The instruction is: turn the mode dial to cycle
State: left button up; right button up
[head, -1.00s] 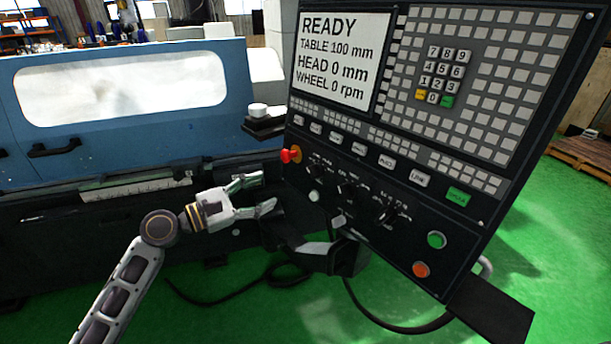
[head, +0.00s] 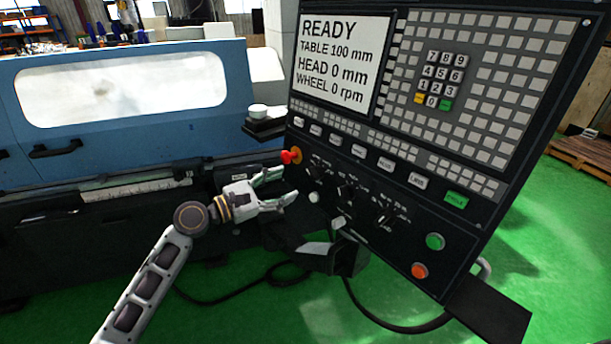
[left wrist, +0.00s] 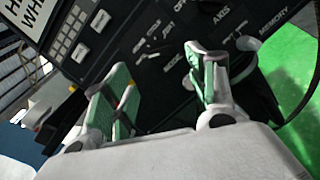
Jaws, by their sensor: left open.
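The tilted black control panel (head: 405,175) carries a row of black dials: a left one (head: 317,168), a middle one (head: 347,191) and a right one (head: 386,216). Their small labels are too blurred in the head view to tell which is the mode dial. In the left wrist view a CYCLE label (left wrist: 158,30) on the panel shows beyond my fingers. My left gripper (head: 283,184) is open and empty, just left of the panel's lower left edge, its fingers pointing towards the dials. It also shows in the left wrist view (left wrist: 155,68). My right gripper is not in view.
A red emergency stop (head: 290,156) sticks out at the panel's left edge, close above my left gripper. A white button (head: 313,197) sits below the left dial. Green (head: 435,241) and orange (head: 419,271) buttons are lower right. The screen (head: 342,60) reads READY.

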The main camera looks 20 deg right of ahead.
aim_at(310, 175)
pick_arm(q)
jog(key=x, duration=0.6)
jog(key=shift+p, duration=0.4)
jog(key=shift+x, duration=0.9)
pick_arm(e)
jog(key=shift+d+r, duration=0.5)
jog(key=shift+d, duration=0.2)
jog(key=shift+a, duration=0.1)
pick_arm(q)
jog(key=c, duration=1)
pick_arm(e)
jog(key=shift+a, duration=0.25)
